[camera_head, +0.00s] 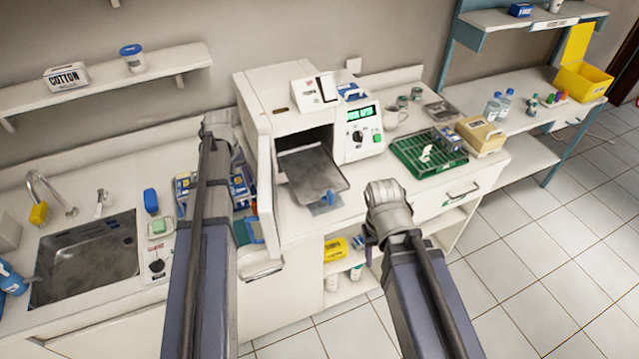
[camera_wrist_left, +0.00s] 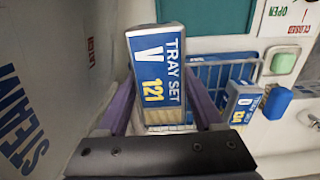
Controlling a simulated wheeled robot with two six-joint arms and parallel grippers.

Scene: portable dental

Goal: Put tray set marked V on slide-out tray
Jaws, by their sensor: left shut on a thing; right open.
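The tray set marked V (camera_wrist_left: 158,75) is a blue and white box reading "TRAY SET V 121". In the left wrist view it stands between the purple fingers of my left gripper (camera_wrist_left: 165,105), which is shut on it. In the head view my left forearm hides much of that spot. The slide-out tray (camera_head: 312,170) is a grey metal tray, pulled out of the open white sterilizer, with nothing lying on its bare middle. It is to the right of my left arm. My right gripper (camera_head: 366,240) is open, low in front of the counter, partly hidden by its wrist.
A blue wire rack (camera_wrist_left: 210,75) holds another tray set box (camera_wrist_left: 243,103). The sterilizer's open door (camera_head: 265,190) stands between my left arm and the tray. A green rack (camera_head: 428,153) is on the right counter, and a sink (camera_head: 88,260) is at left.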

